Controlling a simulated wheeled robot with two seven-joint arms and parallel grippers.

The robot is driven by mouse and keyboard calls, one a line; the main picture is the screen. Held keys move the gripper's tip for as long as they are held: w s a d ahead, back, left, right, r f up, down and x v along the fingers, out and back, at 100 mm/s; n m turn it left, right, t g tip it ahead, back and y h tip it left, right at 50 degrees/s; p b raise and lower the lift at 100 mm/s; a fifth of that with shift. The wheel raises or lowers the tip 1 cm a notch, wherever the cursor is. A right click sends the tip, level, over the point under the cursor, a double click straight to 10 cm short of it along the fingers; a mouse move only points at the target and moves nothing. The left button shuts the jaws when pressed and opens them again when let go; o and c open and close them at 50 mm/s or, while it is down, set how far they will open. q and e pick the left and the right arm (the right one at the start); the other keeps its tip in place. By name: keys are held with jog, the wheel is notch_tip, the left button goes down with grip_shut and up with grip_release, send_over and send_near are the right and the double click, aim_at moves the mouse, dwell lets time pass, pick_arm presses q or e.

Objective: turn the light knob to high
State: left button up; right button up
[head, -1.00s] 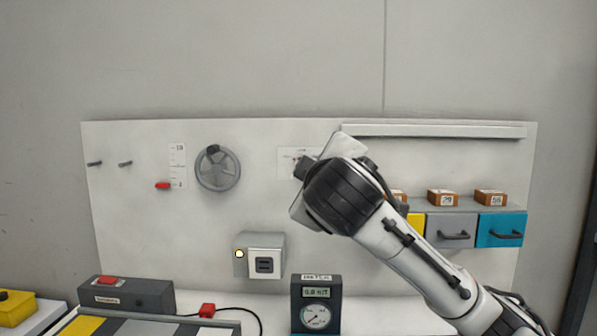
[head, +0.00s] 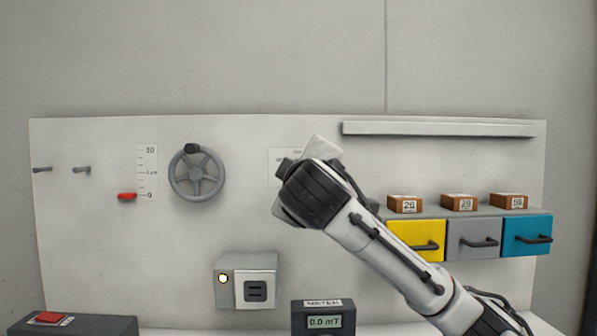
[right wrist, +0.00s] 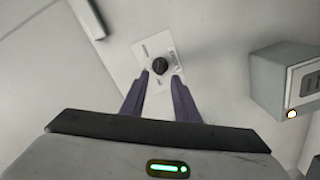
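The light knob (right wrist: 160,66) is a small dark round knob on a white label plate (right wrist: 143,50) in the right wrist view. In the head view only part of the plate (head: 278,157) shows, and my right wrist covers the knob. My right gripper (right wrist: 160,80) has its two dark fingers apart and empty, pointing at the knob. The fingertips appear just below it, one to each side; I cannot tell whether they touch it. The knob's setting is too small to read. My left gripper is out of view.
A grey box (head: 238,272) with a lit round lamp and a socket sits on the panel, lower left of my right wrist. A handwheel (head: 197,188) is farther left. Coloured drawers (head: 416,240) with small boxes above are right. A meter (head: 323,318) stands below.

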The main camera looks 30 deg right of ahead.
jog(key=x, duration=0.6)
jog(key=shift+w+p, duration=0.2)
jog(key=shift+p, duration=0.25)
jog(key=shift+c, duration=0.4)
grip_shut()
